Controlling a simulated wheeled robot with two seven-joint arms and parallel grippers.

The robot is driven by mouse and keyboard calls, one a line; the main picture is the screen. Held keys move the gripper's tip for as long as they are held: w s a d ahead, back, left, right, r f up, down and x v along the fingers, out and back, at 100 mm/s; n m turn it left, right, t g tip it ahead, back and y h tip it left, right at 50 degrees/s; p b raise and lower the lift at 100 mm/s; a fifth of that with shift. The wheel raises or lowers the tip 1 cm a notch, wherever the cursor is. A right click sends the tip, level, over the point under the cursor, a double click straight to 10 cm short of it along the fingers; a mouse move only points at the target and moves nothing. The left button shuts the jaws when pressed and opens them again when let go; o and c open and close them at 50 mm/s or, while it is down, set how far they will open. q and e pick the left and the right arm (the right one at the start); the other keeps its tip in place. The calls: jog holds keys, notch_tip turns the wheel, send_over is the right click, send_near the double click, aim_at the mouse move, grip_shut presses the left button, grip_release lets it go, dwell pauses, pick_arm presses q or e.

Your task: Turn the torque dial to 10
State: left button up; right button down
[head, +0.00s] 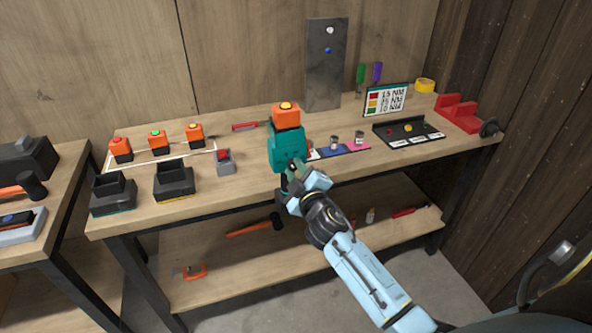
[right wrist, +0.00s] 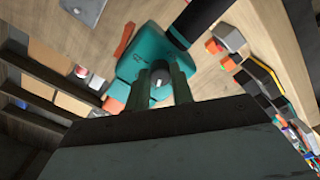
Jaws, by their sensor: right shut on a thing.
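The teal power tool (head: 287,148) stands upright at the bench's front edge, with an orange battery (head: 286,117) on top. My right gripper (head: 293,172) is at its near face. In the right wrist view, the teal body (right wrist: 135,68) fills the upper middle, and a dark cylindrical part runs up to the right. There the two fingers of my right gripper (right wrist: 161,88) are shut on a small grey dial (right wrist: 158,80) with a pale mark. The dial's numbers cannot be read. My left gripper is not in view.
A card (head: 387,100) with coloured squares and NM values stands at the back right. Several orange batteries and two black chargers (head: 174,182) are at the bench's left. A black tray (head: 408,131) and a red holder (head: 459,113) are at the right. A lower shelf holds a mallet.

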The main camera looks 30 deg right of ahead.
jog(key=n, duration=0.4)
jog(key=shift+n+p, duration=0.6)
jog(key=shift+n, duration=2)
jog(key=c, duration=1.2)
grip_release()
jog(key=b+v, duration=0.1)
jog(key=v, duration=1.2)
jog(key=shift+s, duration=0.25)
